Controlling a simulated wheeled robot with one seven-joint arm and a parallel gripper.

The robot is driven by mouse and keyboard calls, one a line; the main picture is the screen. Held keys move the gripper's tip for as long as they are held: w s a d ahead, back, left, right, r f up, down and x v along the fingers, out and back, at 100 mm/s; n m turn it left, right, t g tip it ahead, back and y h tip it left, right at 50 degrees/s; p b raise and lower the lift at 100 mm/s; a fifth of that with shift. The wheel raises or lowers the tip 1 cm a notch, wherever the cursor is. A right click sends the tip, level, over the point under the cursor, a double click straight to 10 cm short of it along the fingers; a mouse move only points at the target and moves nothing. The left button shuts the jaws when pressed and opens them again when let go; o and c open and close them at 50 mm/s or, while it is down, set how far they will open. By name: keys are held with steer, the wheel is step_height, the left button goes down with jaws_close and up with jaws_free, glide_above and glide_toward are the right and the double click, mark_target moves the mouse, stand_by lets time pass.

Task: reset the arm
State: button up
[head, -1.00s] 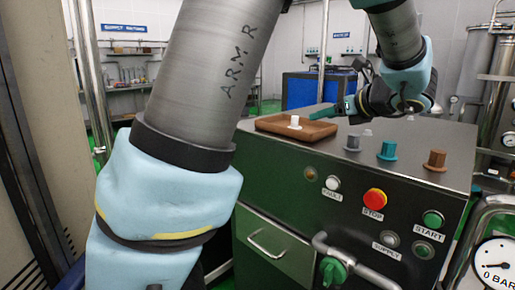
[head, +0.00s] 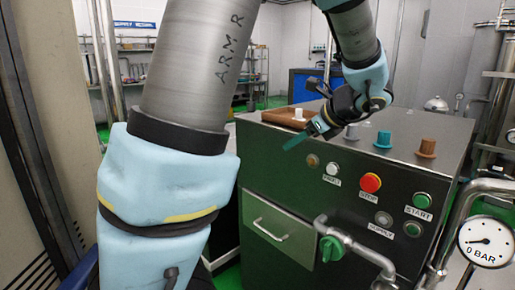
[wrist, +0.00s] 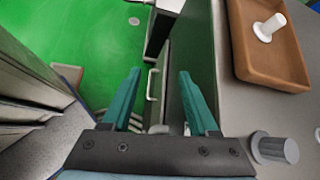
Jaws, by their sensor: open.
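My gripper (head: 302,138) is open and empty at the cabinet's front top edge, in front of the brown tray (head: 276,117). In the wrist view my gripper's two teal fingers (wrist: 158,76) are spread, with nothing between them but the view down to the drawer handle (wrist: 152,84) and floor. My arm comes down to it from the upper part of the head view, its forearm bent above the cabinet.
The green-fronted cabinet (head: 290,165) carries the tray with a white peg (head: 299,114), then grey (head: 352,132), teal (head: 383,139) and brown (head: 427,148) pegs. A pipe with a green valve (head: 331,249) juts out in front. Green floor (wrist: 85,40) shows left of the cabinet.

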steer(key=s+a+f+n+g+h, duration=0.3)
steer(key=s+a+f+n, duration=0.3)
steer(key=n, duration=0.6)
steer(key=s+a+f+n+g+h, duration=0.3)
steer(key=s+a+f+n, duration=0.3)
steer(key=a+n, duration=0.5)
steer(key=shift+s+f+n, duration=0.2)
steer(key=shift+f+n, duration=0.45)
steer(key=shift+n, duration=0.35)
